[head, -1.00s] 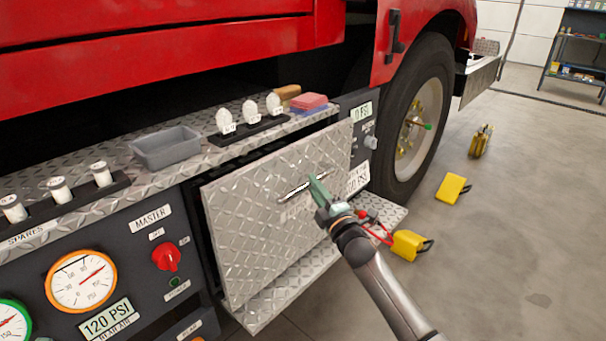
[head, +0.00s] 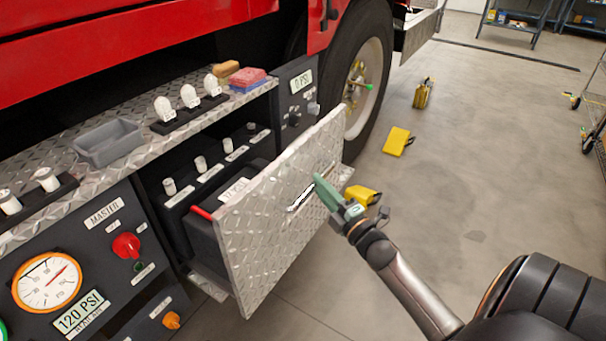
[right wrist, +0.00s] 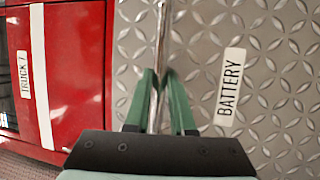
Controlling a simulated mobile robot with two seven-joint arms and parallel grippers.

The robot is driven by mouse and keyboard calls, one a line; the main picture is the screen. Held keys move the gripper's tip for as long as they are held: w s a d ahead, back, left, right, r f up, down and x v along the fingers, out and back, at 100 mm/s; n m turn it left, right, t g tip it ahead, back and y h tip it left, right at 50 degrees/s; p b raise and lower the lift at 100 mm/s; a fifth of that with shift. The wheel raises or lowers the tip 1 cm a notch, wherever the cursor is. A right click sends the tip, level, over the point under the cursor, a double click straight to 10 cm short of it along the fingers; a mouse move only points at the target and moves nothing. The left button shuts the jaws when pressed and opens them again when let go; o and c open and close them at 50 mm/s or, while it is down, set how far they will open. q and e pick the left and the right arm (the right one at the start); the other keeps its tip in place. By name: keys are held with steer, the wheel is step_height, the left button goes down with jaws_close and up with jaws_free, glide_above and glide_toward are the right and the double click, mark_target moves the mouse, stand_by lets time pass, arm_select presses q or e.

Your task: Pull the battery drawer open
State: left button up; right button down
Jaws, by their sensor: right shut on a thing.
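The battery drawer has a diamond-plate front (head: 262,240) and stands pulled out from the truck's side panel in the head view. Behind the front, a dark battery (head: 205,240) with a red strip on top shows inside. My right gripper (head: 318,183) is at the bar handle (head: 301,198) on the front. In the right wrist view, its green fingers (right wrist: 160,95) are shut on the upright-looking metal bar (right wrist: 162,40). A BATTERY label (right wrist: 230,87) is to the right of the bar. My left gripper is not in view.
A diamond-plate ledge above holds a grey tray (head: 108,143), white bulbs and a red sponge (head: 247,77). A red MASTER knob (head: 126,245) is left of the drawer. Yellow chocks (head: 397,141) lie on the floor by the tyre (head: 352,75). Open floor lies to the right.

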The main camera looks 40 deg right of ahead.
steer(key=s+d+r+p, duration=0.1)
steer(key=s+d, duration=0.3)
steer(key=s, duration=0.7)
steer(key=shift+s+d+p, duration=0.3)
steer(key=shift+d+p, duration=0.05)
steer(key=shift+p, duration=0.4)
steer(key=c, duration=1)
jaws_free()
steer(key=shift+o, duration=1.2)
steer(key=shift+s+f, duration=0.1)
steer(key=shift+f, duration=0.1)
steer(key=shift+a, duration=0.1)
steer(key=s+f, duration=0.2)
steer(key=s, duration=1)
steer(key=shift+s+a, duration=0.15)
steer(key=shift+a, duration=0.2)
steer(key=shift+f, duration=0.1)
